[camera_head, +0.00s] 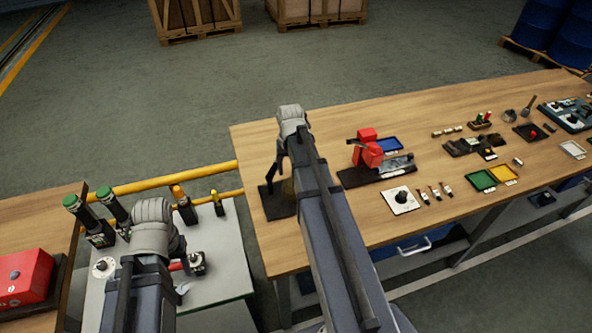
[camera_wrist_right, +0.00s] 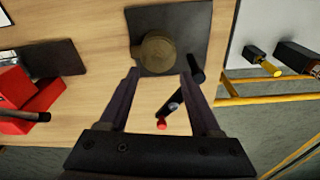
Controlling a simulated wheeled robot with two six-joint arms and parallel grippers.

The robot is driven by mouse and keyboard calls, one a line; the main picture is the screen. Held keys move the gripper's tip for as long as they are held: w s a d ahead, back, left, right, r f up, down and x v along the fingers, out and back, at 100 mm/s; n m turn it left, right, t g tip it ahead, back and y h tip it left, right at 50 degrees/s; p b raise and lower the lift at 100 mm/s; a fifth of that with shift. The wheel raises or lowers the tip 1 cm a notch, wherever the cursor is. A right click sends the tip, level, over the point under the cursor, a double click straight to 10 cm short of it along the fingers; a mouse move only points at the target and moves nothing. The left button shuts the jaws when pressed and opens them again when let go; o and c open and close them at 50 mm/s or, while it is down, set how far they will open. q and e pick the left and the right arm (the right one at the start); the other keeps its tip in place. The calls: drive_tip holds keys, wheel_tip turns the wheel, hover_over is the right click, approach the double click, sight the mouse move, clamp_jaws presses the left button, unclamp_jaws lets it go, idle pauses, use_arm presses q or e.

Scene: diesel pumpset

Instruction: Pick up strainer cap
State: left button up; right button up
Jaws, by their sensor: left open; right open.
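A round brass-coloured cap (camera_wrist_right: 157,50), which looks like the strainer cap, lies on a dark square plate (camera_wrist_right: 191,25) in the right wrist view. In the head view the plate (camera_head: 275,207) is at the left end of the long wooden table, with the cap mostly hidden behind my right arm. My right gripper (camera_wrist_right: 160,78) is open, its fingers on either side of the cap's near edge in the picture; whether they touch it is unclear. My left gripper (camera_head: 153,226) is over the grey bench at lower left, its fingers hidden.
A dark rod with a red end (camera_wrist_right: 167,115) shows between the right fingers. A red part (camera_head: 367,150) on a dark plate stands to the right. Green-topped bottles (camera_head: 112,204) stand near my left gripper. A yellow rail (camera_head: 160,182) runs behind the grey bench.

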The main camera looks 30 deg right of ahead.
sight(291, 181)
drive_tip(key=f+b, duration=0.5)
drive_tip(key=w+d+f+b, duration=0.1)
drive_tip(key=f+b, duration=0.1)
drive_tip(key=b, duration=0.1)
drive_tip(key=shift+w+f, duration=0.1)
drive_tip(key=shift+f, duration=0.2)
idle(0.3)
drive_tip(key=shift+r, duration=0.15)
drive_tip(key=shift+c, duration=0.3)
clamp_jaws()
idle(0.9)
